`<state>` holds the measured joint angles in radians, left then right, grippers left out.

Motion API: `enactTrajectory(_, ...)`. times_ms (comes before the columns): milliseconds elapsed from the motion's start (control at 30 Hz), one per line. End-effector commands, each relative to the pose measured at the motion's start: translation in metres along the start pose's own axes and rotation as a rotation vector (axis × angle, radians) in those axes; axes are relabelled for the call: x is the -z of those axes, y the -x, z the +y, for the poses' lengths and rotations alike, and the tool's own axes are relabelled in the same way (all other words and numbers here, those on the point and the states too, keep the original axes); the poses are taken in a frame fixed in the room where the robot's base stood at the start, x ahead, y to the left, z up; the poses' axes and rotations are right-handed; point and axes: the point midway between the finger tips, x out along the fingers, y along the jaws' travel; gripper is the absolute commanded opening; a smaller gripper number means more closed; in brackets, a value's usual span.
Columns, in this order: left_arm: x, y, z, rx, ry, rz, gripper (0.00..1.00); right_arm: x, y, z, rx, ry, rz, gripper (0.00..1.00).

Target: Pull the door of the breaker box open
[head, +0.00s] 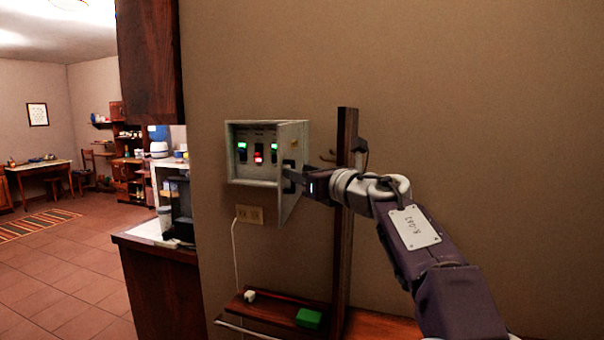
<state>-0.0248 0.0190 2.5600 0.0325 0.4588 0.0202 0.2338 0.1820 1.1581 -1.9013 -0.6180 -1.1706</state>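The grey breaker box (253,181) is on the wall left of my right arm. Its front is uncovered, and three switches show inside, two lit green and one red. Its door (291,204) stands swung out at the right side, toward me. My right gripper (291,174) is at the outer face of this door, by a dark handle (289,164). The fingertips are small and partly hidden against the door, so I cannot tell whether they grip the handle. My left gripper is not in view.
A dark wooden post (347,130) with hooks stands right of the box, behind my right arm. Below are an outlet (249,214) with a white cord and a shelf with a green block (308,318). A counter (158,240) is at left.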

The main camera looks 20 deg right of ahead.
Motion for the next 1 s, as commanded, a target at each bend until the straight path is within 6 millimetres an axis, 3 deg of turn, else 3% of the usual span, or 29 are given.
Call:
enactTrajectory(267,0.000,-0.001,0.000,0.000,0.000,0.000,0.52,0.002,0.001,-0.001,0.003,0.000,0.002,0.33)
enactTrajectory(700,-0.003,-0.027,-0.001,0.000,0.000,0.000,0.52,0.001,0.084,0.001,0.004,0.002,-0.002,0.33)
enactTrajectory(1000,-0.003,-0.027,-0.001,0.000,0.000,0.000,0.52,-0.001,0.093,0.002,0.000,0.001,-0.001,0.33)
